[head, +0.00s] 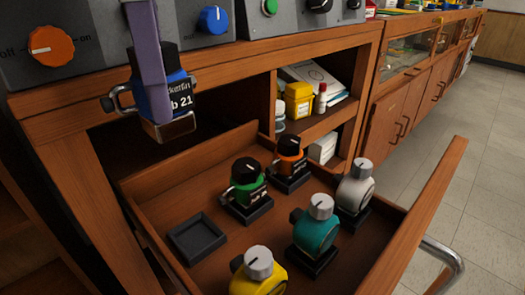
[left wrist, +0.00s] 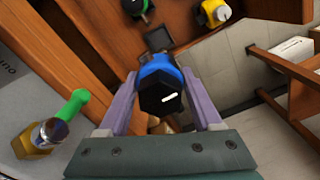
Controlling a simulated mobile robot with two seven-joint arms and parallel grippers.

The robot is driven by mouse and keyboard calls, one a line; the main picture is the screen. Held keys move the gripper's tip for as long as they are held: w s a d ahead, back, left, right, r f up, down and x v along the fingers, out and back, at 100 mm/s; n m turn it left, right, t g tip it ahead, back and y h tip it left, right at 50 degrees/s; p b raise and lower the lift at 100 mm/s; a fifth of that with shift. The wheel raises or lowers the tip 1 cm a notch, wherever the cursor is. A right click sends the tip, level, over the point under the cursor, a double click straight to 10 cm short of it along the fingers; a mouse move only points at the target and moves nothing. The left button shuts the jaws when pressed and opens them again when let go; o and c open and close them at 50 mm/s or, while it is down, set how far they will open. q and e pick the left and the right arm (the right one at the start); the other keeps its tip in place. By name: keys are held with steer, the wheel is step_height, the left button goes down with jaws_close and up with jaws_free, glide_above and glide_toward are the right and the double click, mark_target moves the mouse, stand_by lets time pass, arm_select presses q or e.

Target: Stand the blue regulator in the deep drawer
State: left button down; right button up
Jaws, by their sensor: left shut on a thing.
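The blue regulator (head: 158,97) has a black knob and a metal handle on its side. My left gripper (head: 155,62) is shut on it from above and holds it about upright, in the air above the back left of the open drawer (head: 395,240). The left wrist view shows the regulator (left wrist: 161,88) between the two purple fingers of the gripper (left wrist: 163,108). An empty black square holder (head: 197,238) lies in the drawer's left part. It also shows in the left wrist view (left wrist: 158,40), just beyond the regulator. My right gripper is not in view.
In the drawer stand a green regulator (head: 245,185), an orange one (head: 290,160), a teal one (head: 316,228), a white one (head: 356,188) and a yellow one (head: 258,272), right of the empty holder. The bench panel (head: 85,45) rises behind the held regulator.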

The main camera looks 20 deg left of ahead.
arm_select(q)
steer(key=shift+f+b, duration=2.45)
steer(key=shift+f, duration=6.85)
steer(key=shift+f, duration=0.1)
steer(key=c, duration=0.5)
jaws_free()
steer(key=shift+f, duration=0.1)
steer(key=o, duration=0.4)
steer(key=shift+o, duration=0.2)
